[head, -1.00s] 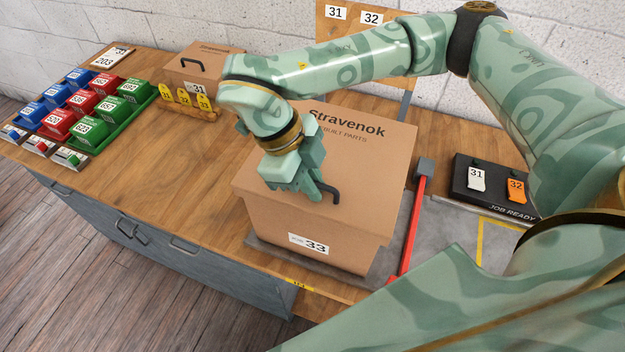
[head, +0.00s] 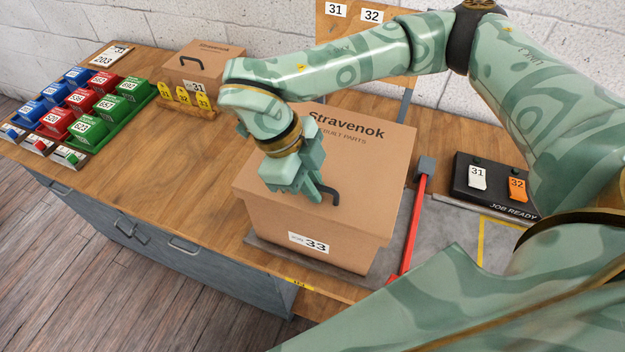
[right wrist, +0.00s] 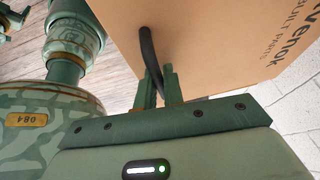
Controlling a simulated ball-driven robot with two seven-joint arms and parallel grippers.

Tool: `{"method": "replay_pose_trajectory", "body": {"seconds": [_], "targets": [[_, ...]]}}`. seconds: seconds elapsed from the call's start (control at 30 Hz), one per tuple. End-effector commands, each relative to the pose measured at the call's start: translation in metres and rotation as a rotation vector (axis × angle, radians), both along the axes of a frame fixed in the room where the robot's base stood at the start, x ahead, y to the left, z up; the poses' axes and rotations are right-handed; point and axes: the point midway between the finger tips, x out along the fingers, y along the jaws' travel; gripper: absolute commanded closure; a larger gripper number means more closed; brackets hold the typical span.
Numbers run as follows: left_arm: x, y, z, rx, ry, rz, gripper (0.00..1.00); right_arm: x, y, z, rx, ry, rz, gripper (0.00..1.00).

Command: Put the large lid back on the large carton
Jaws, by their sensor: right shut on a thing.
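The large carton (head: 300,243) labelled 33 stands on a grey mat at the bench's front. The large lid (head: 375,150), printed Stravenok, sits over its top and looks level. My right gripper (head: 318,194) is shut on the lid's dark handle (head: 335,194). In the right wrist view, the fingers (right wrist: 160,88) close around the dark handle (right wrist: 150,60) above the lid's brown top (right wrist: 215,40). My right forearm and hand hide part of the lid's left and back. Whether the lid is fully seated all round I cannot tell.
A smaller carton (head: 203,68) with a handle stands at the back left, behind yellow tags (head: 183,96). Blue, red and green bins fill the left end. A red bar (head: 414,225) lies right of the carton, near a black tag board (head: 495,187).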

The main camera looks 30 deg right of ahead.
Motion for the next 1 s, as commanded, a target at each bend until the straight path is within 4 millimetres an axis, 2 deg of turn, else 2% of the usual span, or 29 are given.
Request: {"method": "replay_pose_trajectory", "body": {"seconds": [1.0], "targets": [[-0.002,0.0,-0.011,0.0,0.004,0.001,0.26,0.0,0.0,-0.019,0.0,0.0,-0.001,1.0]]}}
